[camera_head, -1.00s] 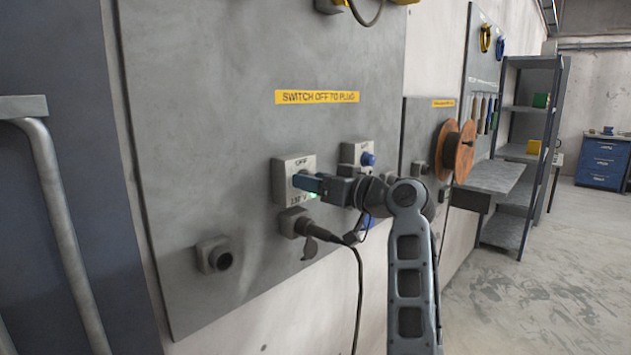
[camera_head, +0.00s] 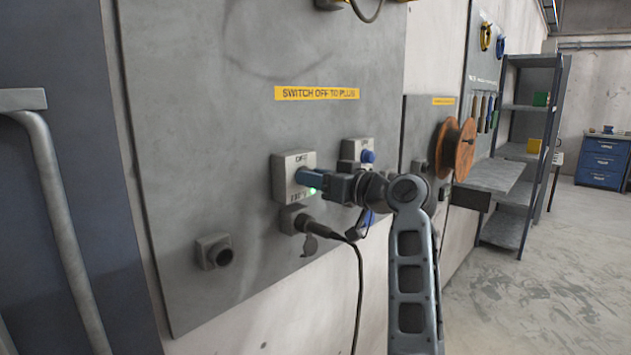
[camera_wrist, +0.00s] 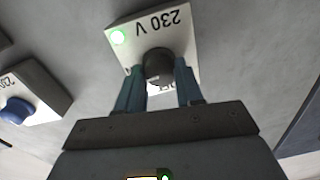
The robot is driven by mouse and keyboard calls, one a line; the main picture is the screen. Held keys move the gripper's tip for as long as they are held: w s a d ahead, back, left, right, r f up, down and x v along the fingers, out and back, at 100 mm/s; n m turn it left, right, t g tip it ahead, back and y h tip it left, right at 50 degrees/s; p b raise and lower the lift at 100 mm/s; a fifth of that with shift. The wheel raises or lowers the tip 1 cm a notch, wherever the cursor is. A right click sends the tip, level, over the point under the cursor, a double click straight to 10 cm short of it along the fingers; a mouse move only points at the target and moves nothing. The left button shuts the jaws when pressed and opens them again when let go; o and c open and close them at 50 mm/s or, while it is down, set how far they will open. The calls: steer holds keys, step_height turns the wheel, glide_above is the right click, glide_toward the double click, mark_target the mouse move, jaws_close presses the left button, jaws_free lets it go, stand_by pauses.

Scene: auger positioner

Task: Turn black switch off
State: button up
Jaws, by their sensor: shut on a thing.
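The black switch (camera_wrist: 158,64) is a round dark knob on a light grey box marked 230 V (camera_wrist: 184,32). The box (camera_head: 286,164) is mounted on the grey wall panel in the head view. In the head view my gripper (camera_head: 306,178) hides the knob.
A black plug and cable (camera_head: 322,232) hang from a socket just below the box. A box with a blue knob (camera_head: 367,156) is close to the right, behind my arm. An empty socket (camera_head: 213,252) is at lower left. A yellow label (camera_head: 317,93) is above.

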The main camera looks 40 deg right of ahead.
steer(key=n+b, duration=0.3)
steer(key=shift+f, duration=0.25)
steer(key=n+b, duration=0.9)
steer(key=shift+a+n, duration=0.1)
steer(key=shift+n, duration=0.3)
steer(key=shift+a+r+n+h+b, duration=0.15)
steer(key=shift+n+h+b, duration=0.15)
steer(key=shift+n+b, duration=1.65)
steer(key=shift+n, duration=0.25)
steer(key=o, duration=1)
steer(key=shift+s, duration=0.1)
